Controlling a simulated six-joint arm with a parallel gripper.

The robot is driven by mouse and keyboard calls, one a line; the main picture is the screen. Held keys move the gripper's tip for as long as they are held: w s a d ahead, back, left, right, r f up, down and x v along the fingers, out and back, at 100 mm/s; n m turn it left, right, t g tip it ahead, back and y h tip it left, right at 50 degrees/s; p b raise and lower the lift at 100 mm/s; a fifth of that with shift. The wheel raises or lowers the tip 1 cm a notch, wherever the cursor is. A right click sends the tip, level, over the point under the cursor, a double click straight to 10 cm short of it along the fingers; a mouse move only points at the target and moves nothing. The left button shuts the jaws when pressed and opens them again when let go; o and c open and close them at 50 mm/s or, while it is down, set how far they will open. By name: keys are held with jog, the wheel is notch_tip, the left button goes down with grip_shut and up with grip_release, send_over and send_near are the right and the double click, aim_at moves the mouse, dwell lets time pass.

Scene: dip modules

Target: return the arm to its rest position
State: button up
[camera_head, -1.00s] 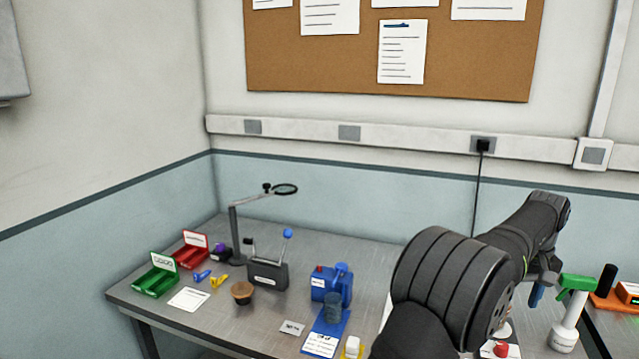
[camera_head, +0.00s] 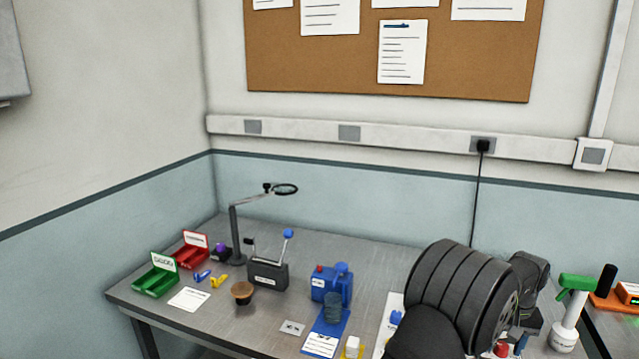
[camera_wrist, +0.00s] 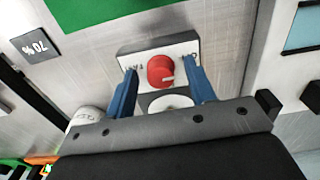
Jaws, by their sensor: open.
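My gripper (camera_wrist: 163,95) shows in the wrist view with its two blue fingers apart and nothing between them touching. Beyond the fingers, a red knob (camera_wrist: 161,70) sits on a white labelled plate (camera_wrist: 128,62) on the metal bench. In the head view the red knob (camera_head: 501,348) is at the lower right, partly hidden by my arm. My black arm folds over the right part of the bench, and the fingers are mostly hidden behind it there.
A white bottle with a green top (camera_head: 572,310) stands right of my arm. A blue device (camera_head: 332,285), a black box with a blue-tipped lever (camera_head: 268,274), a magnifier stand (camera_head: 236,235), a green bin (camera_head: 155,279) and a red bin (camera_head: 190,255) stand left. The back-middle bench is clear.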

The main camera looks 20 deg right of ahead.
jog(key=m, duration=0.7)
jog(key=shift+w, duration=0.1)
jog(key=m, duration=0.7)
jog(key=shift+w, duration=0.1)
jog(key=shift+o, duration=0.4)
